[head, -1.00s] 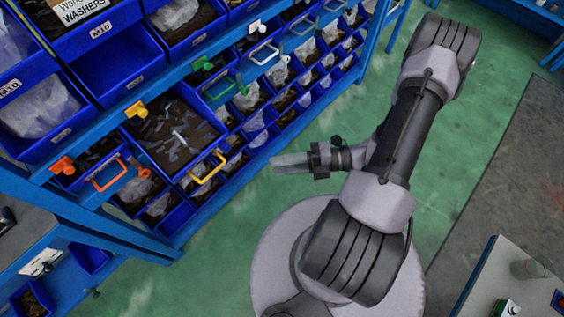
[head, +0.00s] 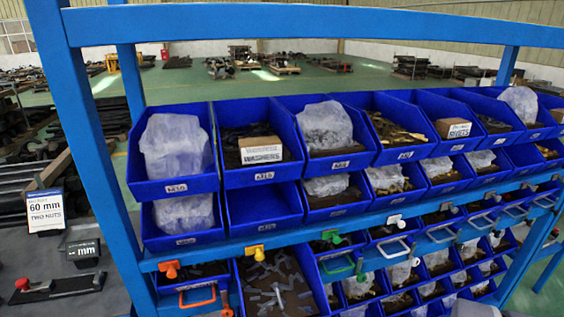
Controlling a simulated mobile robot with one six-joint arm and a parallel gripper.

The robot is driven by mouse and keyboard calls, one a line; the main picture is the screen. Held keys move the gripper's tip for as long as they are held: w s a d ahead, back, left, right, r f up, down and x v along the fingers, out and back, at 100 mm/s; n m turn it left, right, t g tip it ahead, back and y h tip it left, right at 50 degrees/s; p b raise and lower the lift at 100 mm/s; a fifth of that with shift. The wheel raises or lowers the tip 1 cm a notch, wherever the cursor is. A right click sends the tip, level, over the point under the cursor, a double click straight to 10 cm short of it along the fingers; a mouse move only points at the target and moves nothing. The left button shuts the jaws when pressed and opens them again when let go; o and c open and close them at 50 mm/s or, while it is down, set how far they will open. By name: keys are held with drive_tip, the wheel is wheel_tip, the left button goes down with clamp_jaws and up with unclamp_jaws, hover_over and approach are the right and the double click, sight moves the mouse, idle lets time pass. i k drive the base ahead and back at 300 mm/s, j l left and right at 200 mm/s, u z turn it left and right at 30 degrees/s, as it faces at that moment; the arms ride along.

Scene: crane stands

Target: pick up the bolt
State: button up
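A blue bin (head: 316,284) at the bottom of the head view holds several loose grey metal pieces (head: 268,298). They look like bolts, but they are small and I cannot tell one particular bolt from the others. The bin's front part is cut off by the lower picture edge. My gripper is not in view, so its state and its distance from the bin do not show.
A blue rack with a post (head: 85,150) at left carries rows of bins, some with plastic bags. A washers box (head: 261,150) sits in an upper bin. Coloured handles, such as an orange one (head: 197,297), stick out below. A sign (head: 45,211) stands left.

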sight(276, 287)
drive_tip(key=i+j+u, duration=0.5)
drive_tip(key=i+j, duration=0.15)
drive_tip(key=i, duration=0.1)
